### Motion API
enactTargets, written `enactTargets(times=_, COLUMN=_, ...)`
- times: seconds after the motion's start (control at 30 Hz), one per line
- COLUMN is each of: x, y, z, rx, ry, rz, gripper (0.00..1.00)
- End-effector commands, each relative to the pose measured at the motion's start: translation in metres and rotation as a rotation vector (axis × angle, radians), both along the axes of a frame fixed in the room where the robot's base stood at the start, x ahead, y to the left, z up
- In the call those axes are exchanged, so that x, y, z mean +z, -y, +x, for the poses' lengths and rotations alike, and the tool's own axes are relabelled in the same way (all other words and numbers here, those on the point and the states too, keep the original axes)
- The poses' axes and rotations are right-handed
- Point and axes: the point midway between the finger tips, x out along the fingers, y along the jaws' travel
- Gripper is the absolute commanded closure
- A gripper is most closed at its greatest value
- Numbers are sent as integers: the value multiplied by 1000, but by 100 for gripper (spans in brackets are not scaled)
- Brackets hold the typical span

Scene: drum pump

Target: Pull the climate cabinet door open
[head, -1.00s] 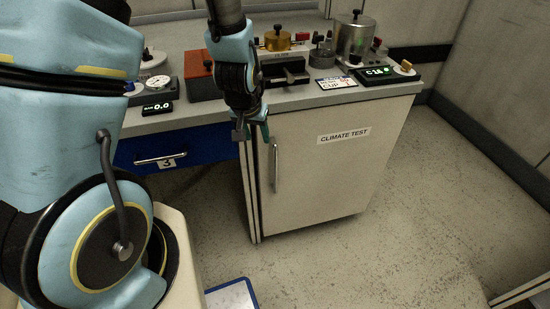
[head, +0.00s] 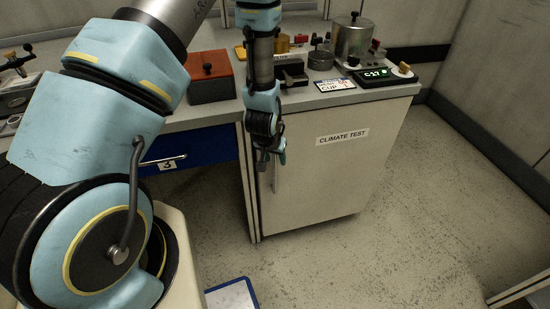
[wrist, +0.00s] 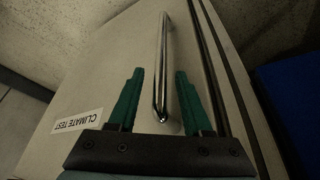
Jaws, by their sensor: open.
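The climate cabinet door (head: 325,175) is a pale panel with a "CLIMATE TEST" label (head: 343,137); it looks closed. Its vertical metal handle (head: 275,175) is near the door's left edge, the upper part hidden behind my gripper (head: 268,160) in the head view. In the wrist view the handle (wrist: 162,70) runs between the two green fingers of my gripper (wrist: 160,85). The fingers are open, one on each side of the bar, with a visible gap to each. I cannot tell how deep the bar sits between them.
A blue drawer (head: 190,147) marked 3 is left of the cabinet. On the counter above stand an orange-red box (head: 210,78), a metal drum (head: 354,42) and a green-lit display (head: 375,74). The floor (head: 400,215) right of the cabinet is clear.

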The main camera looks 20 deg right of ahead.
Motion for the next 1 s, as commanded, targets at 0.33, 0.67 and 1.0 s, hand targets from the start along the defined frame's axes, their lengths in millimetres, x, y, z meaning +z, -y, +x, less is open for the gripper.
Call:
enactTargets(times=0.33, x=-8, y=2, z=3, rx=0, ry=1, rz=-1, gripper=50)
enactTargets(times=0.67, x=-8, y=2, z=2, rx=0, ry=0, rz=0, gripper=76)
enactTargets(times=1.0, x=-8, y=2, z=2, rx=0, ry=0, rz=0, gripper=100)
